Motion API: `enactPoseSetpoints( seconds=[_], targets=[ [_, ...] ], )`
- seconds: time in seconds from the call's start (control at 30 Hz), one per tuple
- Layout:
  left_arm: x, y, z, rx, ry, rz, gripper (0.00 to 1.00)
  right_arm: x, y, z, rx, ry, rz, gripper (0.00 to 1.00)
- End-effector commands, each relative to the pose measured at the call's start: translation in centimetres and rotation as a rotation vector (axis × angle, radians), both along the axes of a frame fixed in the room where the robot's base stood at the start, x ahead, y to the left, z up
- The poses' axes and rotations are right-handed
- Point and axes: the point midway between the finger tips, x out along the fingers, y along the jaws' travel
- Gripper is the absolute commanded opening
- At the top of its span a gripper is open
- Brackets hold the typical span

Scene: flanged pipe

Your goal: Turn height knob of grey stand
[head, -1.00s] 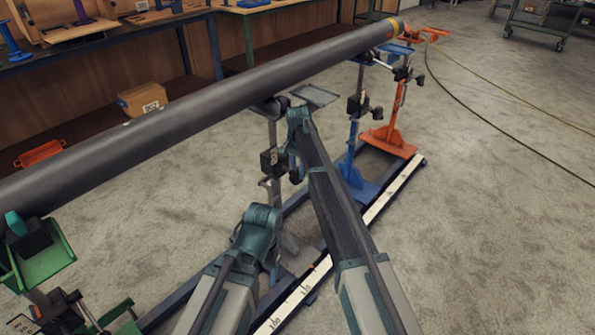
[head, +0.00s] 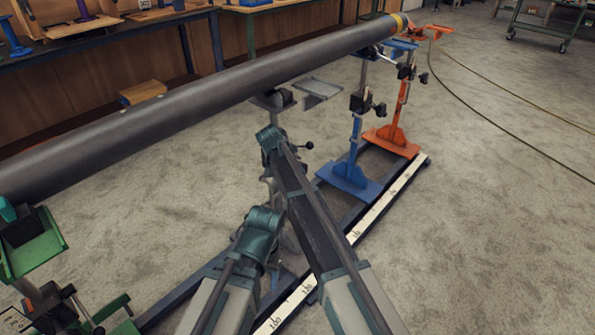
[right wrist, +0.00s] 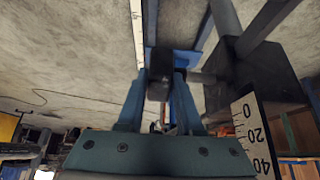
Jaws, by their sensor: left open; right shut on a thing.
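The grey stand (head: 272,98) holds a cradle under the long dark pipe (head: 200,90) in the head view. My right arm crosses in front of its post; a black ball handle (head: 308,146) shows just right of that arm. In the right wrist view my right gripper (right wrist: 160,95) is shut on a black knob (right wrist: 158,86), with a blue finger on each side.
The blue stand (head: 350,170) and orange stand (head: 392,140) stand farther along the rail, which has a white scale (head: 375,213). A green stand (head: 35,255) is at the left. A workbench (head: 120,45) runs behind the pipe. The floor at right is mostly clear.

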Motion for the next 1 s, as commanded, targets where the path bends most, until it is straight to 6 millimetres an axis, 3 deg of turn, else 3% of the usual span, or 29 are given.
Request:
enactPoseSetpoints(
  seconds=[0.67, 0.7, 0.83, 1.0],
  targets=[
    [0.02, 0.04, -0.81, 0.002, -0.001, 0.000, 0.65, -0.23, 0.11, -0.10, -0.042, -0.041, -0.003, 0.00],
    [0.02, 0.04, -0.81, 0.002, -0.001, 0.000, 0.65, -0.24, 0.10, -0.10, -0.041, -0.041, -0.003, 0.40],
    [0.02, 0.04, -0.80, 0.002, -0.001, 0.000, 0.65, -0.20, 0.10, -0.09, -0.042, -0.041, -0.003, 0.64],
    [0.02, 0.03, -0.79, 0.002, -0.001, 0.000, 0.65, -0.17, 0.10, -0.06, -0.043, -0.042, -0.002, 0.65]
  ],
)
